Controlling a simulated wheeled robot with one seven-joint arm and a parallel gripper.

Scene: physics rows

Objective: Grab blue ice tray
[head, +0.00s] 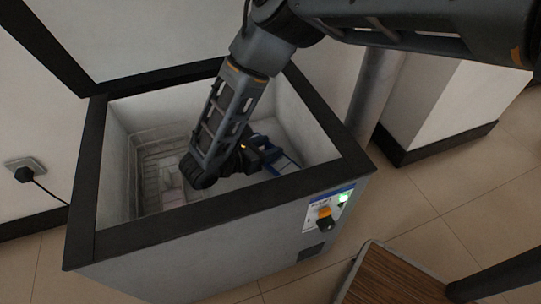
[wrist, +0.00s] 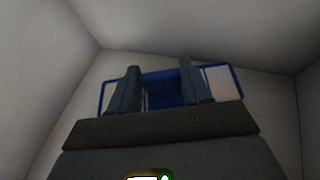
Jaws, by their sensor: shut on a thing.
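The blue ice tray (wrist: 162,88) shows in the wrist view as a blue-rimmed shape with pale side panels, between and behind my two fingers. In the head view a part of the blue ice tray (head: 284,160) shows inside the open chest freezer, near its right wall. My gripper (wrist: 160,85) is shut on the tray, with one dark finger at each side of its blue middle. In the head view my gripper (head: 262,150) is down inside the freezer, and my wrist hides part of the tray.
The chest freezer (head: 85,190) has a dark rim around the opening, and its lid (head: 130,35) stands raised at the back. A wire basket (head: 155,165) is at the left inside. A wooden-topped table (head: 395,280) stands at the front right.

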